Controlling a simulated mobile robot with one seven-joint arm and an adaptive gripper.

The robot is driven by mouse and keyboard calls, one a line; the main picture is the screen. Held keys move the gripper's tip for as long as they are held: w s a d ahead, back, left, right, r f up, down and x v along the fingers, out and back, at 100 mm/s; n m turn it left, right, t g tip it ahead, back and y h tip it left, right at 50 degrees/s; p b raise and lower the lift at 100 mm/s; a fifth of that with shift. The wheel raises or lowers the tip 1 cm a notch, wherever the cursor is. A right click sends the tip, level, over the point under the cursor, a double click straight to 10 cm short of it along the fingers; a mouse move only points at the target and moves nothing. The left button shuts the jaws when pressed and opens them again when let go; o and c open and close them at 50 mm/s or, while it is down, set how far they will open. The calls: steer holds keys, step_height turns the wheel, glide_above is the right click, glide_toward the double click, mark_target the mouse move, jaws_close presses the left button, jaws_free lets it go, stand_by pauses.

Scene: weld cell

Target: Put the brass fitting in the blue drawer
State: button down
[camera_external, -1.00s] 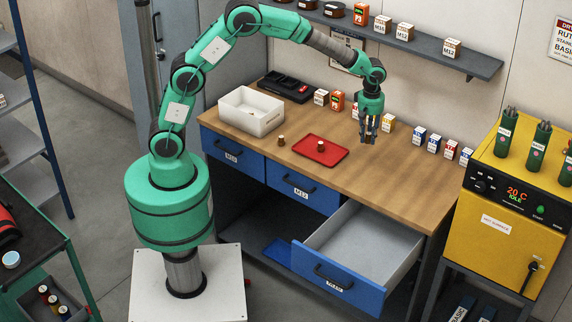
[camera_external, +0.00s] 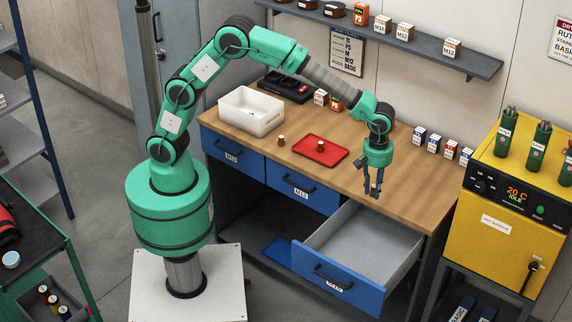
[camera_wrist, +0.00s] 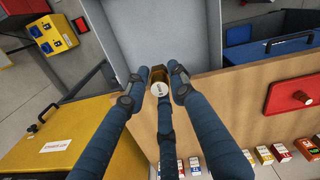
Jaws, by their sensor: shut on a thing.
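My gripper (camera_external: 373,190) is above the workbench near its front edge, just behind the open drawer. In the wrist view my gripper (camera_wrist: 160,84) has its fingers around a small brass fitting (camera_wrist: 158,75) with a pale, marked end. In the external view the held fitting is too small to make out clearly. The blue drawer (camera_external: 362,296) is pulled out at the bench's right; its grey inside looks empty. In the wrist view the drawer (camera_wrist: 150,30) lies just beyond the fingertips.
A red tray (camera_external: 308,154) carries one small brass-coloured piece (camera_external: 320,147); another piece (camera_external: 281,141) stands left of it. A white bin (camera_external: 252,125) sits at the bench's left. Small boxes (camera_external: 434,143) line the back. A yellow oven (camera_external: 508,225) stands right of the bench.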

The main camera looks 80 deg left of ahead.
glide_above(364, 259)
step_height(364, 259, down, 22)
steer(key=shift+f, duration=0.2)
steer(key=shift+s, duration=0.1)
steer(key=shift+f+b, duration=0.65)
steer(key=shift+f, duration=2.45)
steer(key=shift+f+b, duration=0.4)
steer(key=shift+f, duration=1.5)
steer(key=shift+f, duration=0.15)
steer(key=c, duration=1.5)
jaws_free()
steer(key=shift+o, duration=0.2)
